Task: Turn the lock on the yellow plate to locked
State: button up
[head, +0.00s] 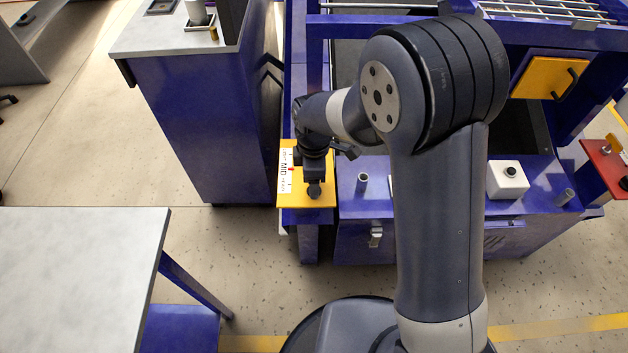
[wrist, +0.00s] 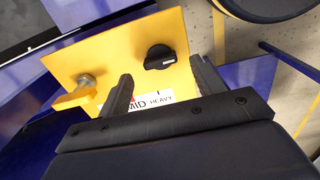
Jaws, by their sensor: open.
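The yellow plate (head: 321,201) is at the left front of the blue machine; it also shows in the wrist view (wrist: 185,30). On it a black knob (wrist: 160,57) with a small white mark facing right sits beyond my fingertips. A metal cylinder (wrist: 87,81) with a yellow piece beside it is at the plate's left in the wrist view. I cannot tell for certain which is the lock. A white label (wrist: 160,100) reads MID and HEAVY, partly hidden by a finger. My gripper (wrist: 162,78) is open and empty, its fingers over the plate, apart from the knob.
A white box with a black button (head: 508,180) and a red plate (head: 603,165) are to the right on the machine. A short metal post (head: 362,182) stands just right of the yellow plate. Grey-topped tables (head: 75,270) lie left, with open floor between.

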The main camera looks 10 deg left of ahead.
notch_tip(320, 180, up, 7)
jog(key=p, duration=0.1)
jog(key=shift+r, duration=0.15)
notch_tip(320, 180, down, 11)
jog(key=shift+b, duration=1.05)
jog(key=shift+r, duration=0.1)
